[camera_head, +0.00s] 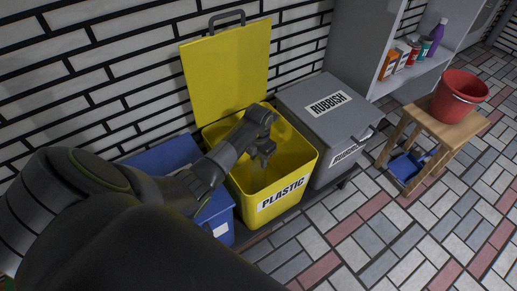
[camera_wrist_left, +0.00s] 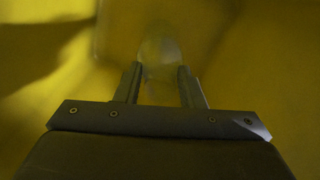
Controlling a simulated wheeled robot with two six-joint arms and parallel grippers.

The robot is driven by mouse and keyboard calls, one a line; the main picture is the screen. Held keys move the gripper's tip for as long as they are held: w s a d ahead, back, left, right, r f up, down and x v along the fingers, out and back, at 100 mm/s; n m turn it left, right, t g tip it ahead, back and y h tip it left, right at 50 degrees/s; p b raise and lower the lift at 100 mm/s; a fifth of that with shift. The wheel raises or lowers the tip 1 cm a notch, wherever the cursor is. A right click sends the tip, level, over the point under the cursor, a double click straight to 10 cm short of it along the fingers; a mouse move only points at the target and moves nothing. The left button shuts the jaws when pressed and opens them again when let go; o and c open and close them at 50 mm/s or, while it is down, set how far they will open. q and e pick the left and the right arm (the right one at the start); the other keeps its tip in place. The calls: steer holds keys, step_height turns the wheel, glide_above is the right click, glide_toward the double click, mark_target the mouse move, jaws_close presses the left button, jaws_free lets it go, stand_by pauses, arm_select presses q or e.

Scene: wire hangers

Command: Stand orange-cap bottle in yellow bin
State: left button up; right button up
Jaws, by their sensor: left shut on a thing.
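The yellow bin (camera_head: 305,150) marked PLASTIC stands open, its lid (camera_head: 225,70) tipped up against the wall. My left gripper (camera_head: 264,162) reaches down into its mouth. In the left wrist view the two fingers (camera_wrist_left: 158,88) are closed on a pale, see-through bottle (camera_wrist_left: 160,52) inside the yellow walls. The bottle's orange cap does not show, and its lower end is hard to make out. I cannot tell whether it touches the bin floor. In the head view the bottle cannot be made out. My right gripper is out of view.
A grey RUBBISH bin (camera_head: 305,95) with its lid shut stands right of the yellow bin, and a blue bin (camera_head: 165,160) stands left. A wooden stool (camera_head: 440,125) with a red bucket (camera_head: 460,92) is at the right. Shelf bottles (camera_head: 388,66) stand behind.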

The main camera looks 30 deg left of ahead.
arm_select(q)
steer(key=shift+f+b, duration=1.25)
steer(key=shift+f, duration=0.15)
stand_by(0.4)
steer(key=o, duration=1.3)
step_height(320, 180, up, 18)
steer(key=p, duration=0.5)
steer(key=shift+f, duration=0.25)
